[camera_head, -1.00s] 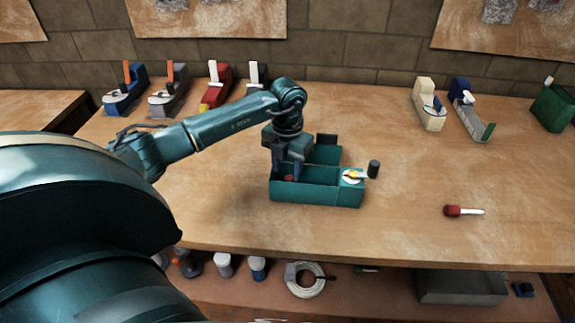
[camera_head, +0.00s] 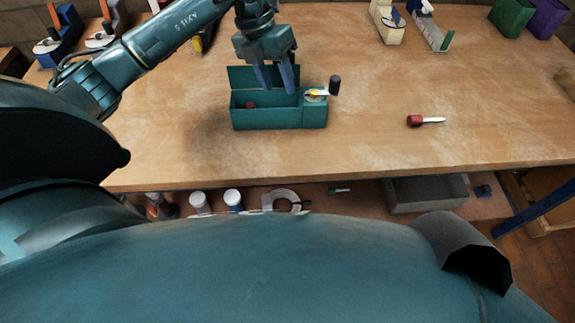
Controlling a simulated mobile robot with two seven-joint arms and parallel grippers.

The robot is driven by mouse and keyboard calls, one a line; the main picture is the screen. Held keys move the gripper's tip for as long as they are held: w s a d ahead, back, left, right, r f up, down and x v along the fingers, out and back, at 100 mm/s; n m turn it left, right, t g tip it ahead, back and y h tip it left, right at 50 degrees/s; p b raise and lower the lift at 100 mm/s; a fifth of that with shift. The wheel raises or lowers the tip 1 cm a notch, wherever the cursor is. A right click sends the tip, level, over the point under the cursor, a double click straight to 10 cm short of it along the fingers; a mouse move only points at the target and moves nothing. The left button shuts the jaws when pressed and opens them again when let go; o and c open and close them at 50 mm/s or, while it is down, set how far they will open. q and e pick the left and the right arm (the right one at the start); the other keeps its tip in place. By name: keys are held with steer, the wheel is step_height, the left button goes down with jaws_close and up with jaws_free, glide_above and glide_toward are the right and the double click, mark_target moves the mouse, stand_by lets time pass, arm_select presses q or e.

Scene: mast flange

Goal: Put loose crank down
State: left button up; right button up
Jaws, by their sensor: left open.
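A small red-headed piece with a pale shaft, which looks like a loose crank (camera_head: 424,120), lies on the bench to the right of a teal box (camera_head: 265,120). The box has its lid raised at the back. A small red thing (camera_head: 251,105) shows inside its left part; most of it is hidden by the front wall. A crank with a black knob (camera_head: 334,85) and yellow centre sits on the box's right end. My left gripper (camera_head: 279,85) is open and empty, fingers pointing down over the box, left of that crank. My right gripper is not in view.
The wooden bench (camera_head: 400,80) is clear around the red-headed piece. A grey bin (camera_head: 425,193) and jars sit on the shelf below.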

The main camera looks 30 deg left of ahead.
arm_select(q)
steer(key=s+d+r+n+t+h, duration=0.1)
steer(key=s+d+n+t+h, duration=0.3)
steer(key=d+h, duration=0.55)
steer(key=s+d+r+n+t+h, duration=0.1)
steer(key=s+d+n+t+h, duration=0.35)
steer(key=d, duration=0.75)
steer(key=w+a+f+n+t+y, duration=0.2)
steer(key=a+f+n+t+y, duration=0.45)
steer(key=n, duration=0.95)
steer(key=s+a+f+n+g+y, duration=0.2)
steer(key=s+f+n+g+y, duration=0.1)
steer(key=s+f+n+y, duration=0.4)
steer(key=s+f+n, duration=0.1)
steer(key=s+f, duration=0.2)
steer(key=f, duration=0.4)
steer(key=shift+s+a+f+n+g, duration=0.15)
steer(key=shift+s+f+n+g, duration=0.1)
steer(key=shift+s+n+g, duration=0.15)
